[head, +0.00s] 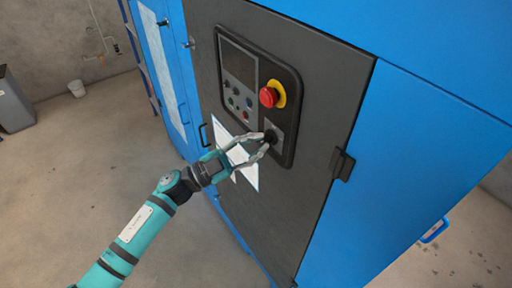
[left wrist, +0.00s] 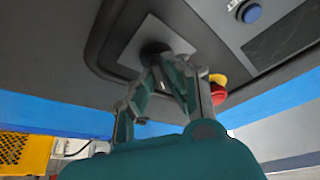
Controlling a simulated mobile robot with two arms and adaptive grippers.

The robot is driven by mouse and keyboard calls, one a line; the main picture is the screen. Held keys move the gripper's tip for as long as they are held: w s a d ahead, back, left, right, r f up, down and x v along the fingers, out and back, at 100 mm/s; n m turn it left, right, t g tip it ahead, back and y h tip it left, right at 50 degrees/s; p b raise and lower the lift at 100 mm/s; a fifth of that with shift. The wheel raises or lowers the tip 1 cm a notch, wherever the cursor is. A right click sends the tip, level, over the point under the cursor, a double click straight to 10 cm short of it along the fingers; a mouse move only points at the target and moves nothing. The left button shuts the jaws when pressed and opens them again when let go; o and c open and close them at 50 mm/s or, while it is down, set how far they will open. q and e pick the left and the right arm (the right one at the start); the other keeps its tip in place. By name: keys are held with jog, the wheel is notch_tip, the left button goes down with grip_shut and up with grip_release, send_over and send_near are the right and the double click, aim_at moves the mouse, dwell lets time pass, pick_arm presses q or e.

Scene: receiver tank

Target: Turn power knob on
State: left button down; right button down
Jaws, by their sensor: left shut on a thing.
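The power knob (head: 270,136) is a dark knob on a grey square plate, low on the black control panel (head: 291,152). My left gripper (head: 266,139) reaches it from the left with its fingertips closed around the knob. In the left wrist view, the fingers of my left gripper (left wrist: 160,62) meet at the dark knob (left wrist: 154,48) in the middle of its light plate (left wrist: 128,55). The fingertips partly hide the knob, and I cannot read its turned position. My right gripper is in neither view.
A red emergency stop (head: 268,97) on a yellow base sits just above the knob. Small buttons (head: 238,103) and a dark screen (head: 238,64) are to its left. White papers (head: 240,167) hang below the panel. A black door latch (head: 343,165) sticks out at right.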

pick_arm(q)
jog(key=m+g, duration=0.2)
jog(key=m, duration=0.1)
jog(key=shift+r+m+b, duration=0.15)
jog(key=shift+m+b, duration=0.15)
jog(key=shift+m, duration=0.1)
jog(key=m, duration=0.3)
jog(key=shift+w+g+y, duration=0.1)
jog(key=shift+g+y, duration=0.2)
jog(key=shift+g, duration=0.1)
jog(key=m+g+y, duration=0.1)
jog(key=m, duration=0.2)
jog(key=shift+r, duration=0.15)
jog(key=shift+m+g, duration=0.3)
jog(key=shift+m, duration=0.8)
jog(key=shift+y, duration=0.4)
jog(key=c, duration=1.4)
grip_release()
jog(key=shift+d, duration=0.15)
jog(key=shift+a+f, duration=0.2)
jog(key=shift+a, duration=0.2)
jog(key=v, duration=1.1)
jog(key=shift+a, duration=0.15)
